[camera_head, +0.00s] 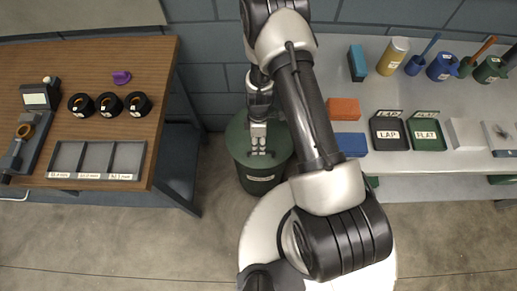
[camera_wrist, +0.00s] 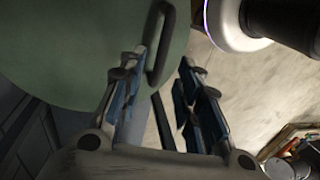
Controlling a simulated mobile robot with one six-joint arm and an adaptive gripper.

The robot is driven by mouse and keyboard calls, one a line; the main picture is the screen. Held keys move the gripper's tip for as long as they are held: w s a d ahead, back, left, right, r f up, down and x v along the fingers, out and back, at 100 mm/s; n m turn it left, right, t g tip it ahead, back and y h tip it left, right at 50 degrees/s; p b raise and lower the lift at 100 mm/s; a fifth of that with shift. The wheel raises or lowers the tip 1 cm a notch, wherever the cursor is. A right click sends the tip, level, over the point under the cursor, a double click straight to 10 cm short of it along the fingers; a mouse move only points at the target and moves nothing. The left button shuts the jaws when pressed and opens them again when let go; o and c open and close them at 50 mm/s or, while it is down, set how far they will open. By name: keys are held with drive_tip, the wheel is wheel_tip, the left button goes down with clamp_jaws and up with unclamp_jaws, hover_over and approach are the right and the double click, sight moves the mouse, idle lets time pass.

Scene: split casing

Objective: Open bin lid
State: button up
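The green bin (camera_head: 261,186) stands on the floor between the two tables, with a label on its front. Its round green lid (camera_head: 284,145) is on top. In the wrist view the lid (camera_wrist: 75,45) fills the upper left, and its dark bar handle (camera_wrist: 168,20) stands near the lid's edge. My gripper (camera_head: 258,150) is over the lid. In the wrist view my gripper (camera_wrist: 163,60) is open, with its blue-padded fingers apart and the handle's near end between the fingertips in the picture. I cannot tell whether any finger touches the handle.
A wooden table (camera_head: 110,60) with black rings and a sectioned tray (camera_head: 97,160) stands on the left. A grey table (camera_head: 400,165) with blocks, cups and labelled trays stands on the right. A blue-grey wall (camera_head: 205,45) is behind the bin.

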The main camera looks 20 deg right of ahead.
drive_tip(key=shift+s+a+f+b, duration=0.1)
drive_tip(key=shift+s+f+b, duration=0.05)
drive_tip(key=shift+f, duration=0.6)
drive_tip(key=shift+s+f+b, duration=0.15)
drive_tip(key=shift+f, duration=0.6)
clamp_jaws()
